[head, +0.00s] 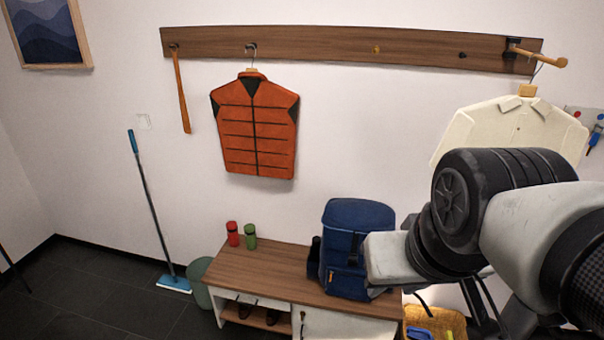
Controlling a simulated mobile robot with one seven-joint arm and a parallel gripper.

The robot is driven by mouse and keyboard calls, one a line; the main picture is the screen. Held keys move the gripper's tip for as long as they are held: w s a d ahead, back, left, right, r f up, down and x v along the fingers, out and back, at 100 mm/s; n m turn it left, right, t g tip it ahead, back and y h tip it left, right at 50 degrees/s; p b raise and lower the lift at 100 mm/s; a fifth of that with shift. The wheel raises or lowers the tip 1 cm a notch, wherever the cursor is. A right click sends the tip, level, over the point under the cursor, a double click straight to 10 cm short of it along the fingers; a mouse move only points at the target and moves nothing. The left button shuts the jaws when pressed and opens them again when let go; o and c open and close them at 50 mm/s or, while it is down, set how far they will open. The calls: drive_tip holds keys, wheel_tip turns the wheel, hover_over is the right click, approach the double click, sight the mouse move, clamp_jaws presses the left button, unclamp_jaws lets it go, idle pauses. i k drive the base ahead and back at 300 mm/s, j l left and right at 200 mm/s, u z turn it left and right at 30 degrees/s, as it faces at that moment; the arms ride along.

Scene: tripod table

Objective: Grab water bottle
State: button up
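A small red bottle (233,234) and a small green bottle (250,236) stand upright side by side on the left end of the wooden bench top (270,268). A dark bottle-like shape (314,258) sits against the left side of the blue backpack (356,240); I cannot tell for certain what it is. My arm reaches in from the right and covers the area right of the backpack. The fingers of my gripper do not show.
Shoes (246,309) sit on a shelf under the bench. A blue mop (155,215) leans on the wall, left of a grey-green bin (201,282). An orange vest (255,125) and a cream jacket (510,127) hang from the rack (310,46). A yellow basket (436,318) stands at lower right.

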sight(315, 247)
drive_tip(key=k+j, duration=0.1)
drive_tip(key=k, duration=0.9)
drive_tip(key=i+j, duration=0.1)
drive_tip(key=i, duration=0.55)
drive_tip(key=i+j, duration=0.1)
drive_tip(key=i, duration=0.55)
drive_tip(key=i+z, duration=0.1)
drive_tip(key=i, duration=0.5)
drive_tip(key=i+j, duration=0.2)
drive_tip(key=i, duration=0.45)
